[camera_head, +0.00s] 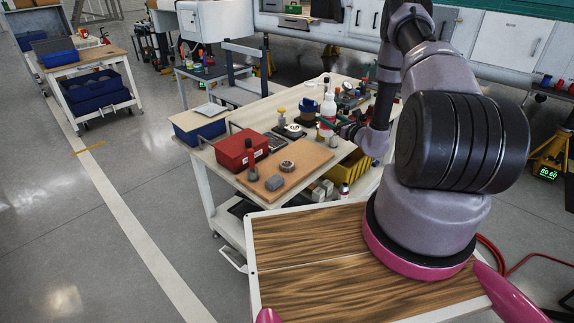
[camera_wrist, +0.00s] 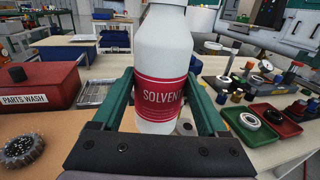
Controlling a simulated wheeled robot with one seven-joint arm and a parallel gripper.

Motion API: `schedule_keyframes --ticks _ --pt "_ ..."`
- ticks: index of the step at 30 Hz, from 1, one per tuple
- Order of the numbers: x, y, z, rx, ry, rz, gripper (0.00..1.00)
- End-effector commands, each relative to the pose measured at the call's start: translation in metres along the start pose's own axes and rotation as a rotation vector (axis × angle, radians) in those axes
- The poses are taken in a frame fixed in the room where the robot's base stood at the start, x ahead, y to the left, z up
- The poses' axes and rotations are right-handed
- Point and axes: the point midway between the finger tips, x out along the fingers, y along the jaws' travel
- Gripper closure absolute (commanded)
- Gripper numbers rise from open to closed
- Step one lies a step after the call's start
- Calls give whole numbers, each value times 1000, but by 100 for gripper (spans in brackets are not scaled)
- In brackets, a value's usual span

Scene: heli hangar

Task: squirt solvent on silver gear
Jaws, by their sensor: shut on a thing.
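My gripper (camera_head: 343,129) is shut on a white solvent bottle (camera_head: 327,107) with a red label. In the wrist view the bottle (camera_wrist: 158,55) stands upright between the green fingers, and its label reads SOLVENT. A grey toothed gear (camera_head: 287,166) lies flat on a tan board at the front of the workbench. The gear (camera_wrist: 22,150) also shows at the lower left of the wrist view, looking dark grey. The bottle is apart from it, behind and to its right in the head view.
A red PARTS WASH box (camera_wrist: 38,86) stands beside the tan board (camera_head: 268,185). Green (camera_wrist: 236,123) and red trays with small parts stand right of the bottle in the wrist view.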

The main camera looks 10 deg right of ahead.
Motion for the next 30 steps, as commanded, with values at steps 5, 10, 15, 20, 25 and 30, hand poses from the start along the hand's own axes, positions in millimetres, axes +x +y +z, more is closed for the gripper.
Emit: schedule_keyframes --ticks 5,10,15,20,25,30 --pt "0 0 16 -1 -2 -1 53" --pt "1 0 30 -1 -2 -1 53" --pt "0 0 41 0 -2 -1 53" --pt "0 0 43 0 -1 -1 53" --pt "0 0 43 0 -1 -1 53" --pt "0 0 43 0 -1 0 53"
